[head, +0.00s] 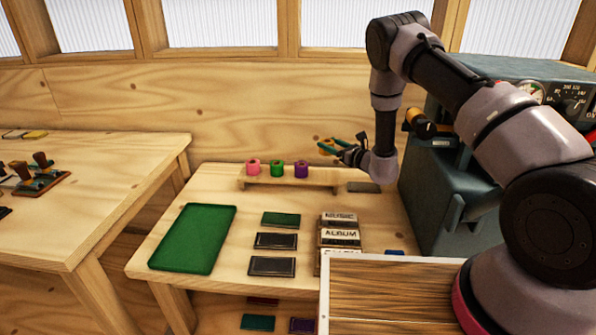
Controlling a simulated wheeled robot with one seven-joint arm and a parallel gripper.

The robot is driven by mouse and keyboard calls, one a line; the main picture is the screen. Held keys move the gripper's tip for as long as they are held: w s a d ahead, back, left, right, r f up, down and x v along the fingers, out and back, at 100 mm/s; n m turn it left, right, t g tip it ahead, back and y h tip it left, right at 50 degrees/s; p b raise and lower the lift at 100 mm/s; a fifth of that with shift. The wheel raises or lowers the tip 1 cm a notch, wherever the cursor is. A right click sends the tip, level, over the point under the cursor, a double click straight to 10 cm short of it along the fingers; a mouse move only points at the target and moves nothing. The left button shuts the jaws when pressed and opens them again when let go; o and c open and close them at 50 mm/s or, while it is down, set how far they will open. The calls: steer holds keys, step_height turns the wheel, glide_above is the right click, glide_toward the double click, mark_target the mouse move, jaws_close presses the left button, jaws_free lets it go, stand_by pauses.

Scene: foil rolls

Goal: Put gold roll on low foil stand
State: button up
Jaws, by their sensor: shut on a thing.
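The gold roll (326,147) is between the jaws of my gripper (335,145), which is shut on it. The gripper reaches in from the right and appears to hold the roll in the air, near the right part of the stand in the picture. The low foil stand (268,185) is a wooden shelf at the back of the middle table. A pink roll (253,167), a green roll (277,168) and a purple roll (301,170) stand on it in a row. The stand's right part looks bare. The fingers partly hide the gold roll, and its exact height is unclear.
A teal machine (440,220) stands right of the stand. A small dark-grey block (363,187) lies beside the stand's right end. In front are a green tray (193,238), several dark plates and label blocks (340,237). A wooden box (390,285) is nearest.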

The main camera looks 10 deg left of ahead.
steer(key=f, duration=0.6)
steer(key=shift+w+d, duration=0.15)
steer(key=shift+w, duration=0.05)
steer(key=shift+f, duration=2)
steer(key=shift+f, duration=0.1)
steer(key=o, duration=1.5)
steer(key=v, duration=0.7)
steer(key=shift+s+d, duration=0.1)
steer(key=shift+s, duration=0.15)
